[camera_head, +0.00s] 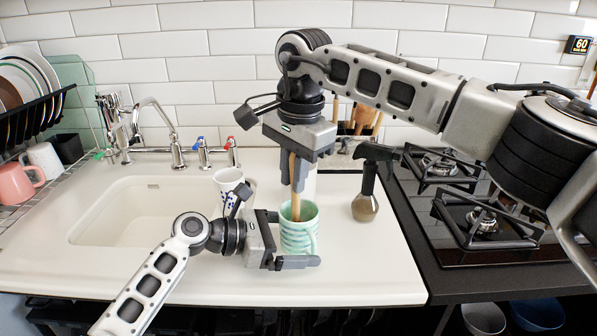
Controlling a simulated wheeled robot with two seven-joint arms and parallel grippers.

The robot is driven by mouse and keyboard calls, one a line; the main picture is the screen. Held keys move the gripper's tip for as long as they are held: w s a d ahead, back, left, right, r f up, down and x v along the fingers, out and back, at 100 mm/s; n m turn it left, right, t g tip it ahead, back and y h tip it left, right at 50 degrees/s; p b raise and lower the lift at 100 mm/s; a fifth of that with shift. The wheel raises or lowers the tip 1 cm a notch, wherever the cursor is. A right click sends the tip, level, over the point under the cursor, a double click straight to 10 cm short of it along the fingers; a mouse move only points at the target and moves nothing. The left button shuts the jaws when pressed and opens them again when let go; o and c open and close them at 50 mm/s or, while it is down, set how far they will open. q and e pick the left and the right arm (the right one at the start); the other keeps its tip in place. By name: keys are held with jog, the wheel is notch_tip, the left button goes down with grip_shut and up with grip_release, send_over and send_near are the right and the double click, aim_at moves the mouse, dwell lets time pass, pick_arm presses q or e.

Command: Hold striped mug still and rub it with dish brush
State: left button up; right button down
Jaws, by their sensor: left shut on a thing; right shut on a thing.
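The striped mug (299,236), green and white, stands upright on the white counter right of the sink. My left gripper (293,240) reaches in from the left, low down, and is shut on the mug, with one finger in front of it. The dish brush (294,185) shows as a wooden handle pointing down into the mug. My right gripper (296,168) comes from above and is shut on the brush handle. The brush's lower end is hidden inside the mug, so I cannot see whether it touches the wall.
A white mug with a blue pattern (229,184) stands behind my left gripper. A spray bottle (367,190) stands to the right, before the gas hob (470,215). The sink (130,212) and tap (160,120) are left. A dish rack with plates and mugs (40,110) is far left.

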jog(key=shift+s+d, duration=0.35)
jog(key=shift+s, duration=0.35)
jog(key=shift+w, duration=0.9)
jog(key=shift+s+r, duration=0.15)
jog(key=shift+s, duration=0.3)
jog(key=shift+r, duration=5.55)
